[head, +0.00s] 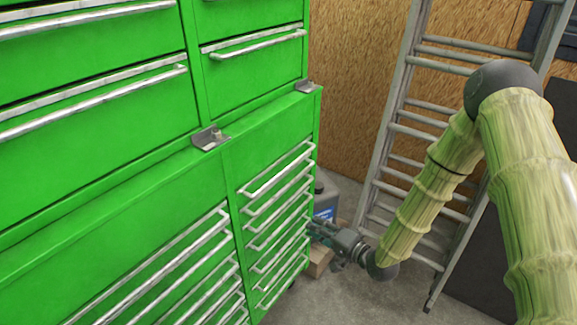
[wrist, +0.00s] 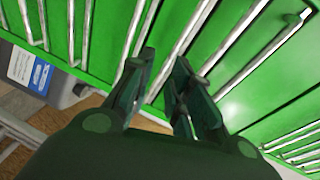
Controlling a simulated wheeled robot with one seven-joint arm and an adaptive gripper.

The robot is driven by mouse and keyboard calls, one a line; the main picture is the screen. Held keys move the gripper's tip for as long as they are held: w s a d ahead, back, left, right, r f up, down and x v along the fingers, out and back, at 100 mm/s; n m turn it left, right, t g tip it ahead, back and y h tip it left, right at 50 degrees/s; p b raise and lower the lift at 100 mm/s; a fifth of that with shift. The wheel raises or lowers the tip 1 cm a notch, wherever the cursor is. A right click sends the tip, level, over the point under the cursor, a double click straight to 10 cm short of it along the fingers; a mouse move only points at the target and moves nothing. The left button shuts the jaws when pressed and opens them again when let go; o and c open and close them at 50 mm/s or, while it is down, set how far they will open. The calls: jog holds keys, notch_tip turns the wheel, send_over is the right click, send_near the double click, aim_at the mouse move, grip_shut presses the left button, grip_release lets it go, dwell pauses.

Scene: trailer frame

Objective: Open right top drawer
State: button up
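The green tool cabinet (head: 150,160) fills the left of the head view. Its lower right column holds several narrow drawers with silver bar handles; the top one has its handle (head: 277,168) near the column's upper edge. The upper chest also has a right drawer (head: 255,70) with a silver handle. All visible drawers look shut. My gripper (head: 316,230) is at the right side of the lower right column, below the top handle. In the wrist view my gripper (wrist: 163,65) has its two fingers apart, pointing at the green front and bar handles (wrist: 183,50). No grasp shows; contact is unclear.
A metal ladder (head: 398,110) leans on the wooden wall (head: 350,70) at right, close behind my arm. A grey container with a blue label (head: 325,212) stands beside the cabinet near my gripper. Metal latches (head: 209,138) stick out on the ledge. Concrete floor is clear in front.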

aim_at(288, 167)
jog(key=w+r+y, duration=0.2)
jog(key=r+y, duration=0.1)
jog(key=r, duration=0.3)
jog(key=w+r+y, duration=0.2)
jog(key=w+r, duration=0.1)
jog(key=r, duration=0.4)
jog(key=p+x, duration=0.1)
jog(key=x, duration=0.4)
jog(key=p+x, duration=0.2)
jog(key=x, duration=0.4)
jog(key=shift+s+a+f+p, duration=0.15)
jog(key=shift+s+a+p, duration=0.1)
jog(key=shift+p, duration=0.05)
grip_shut()
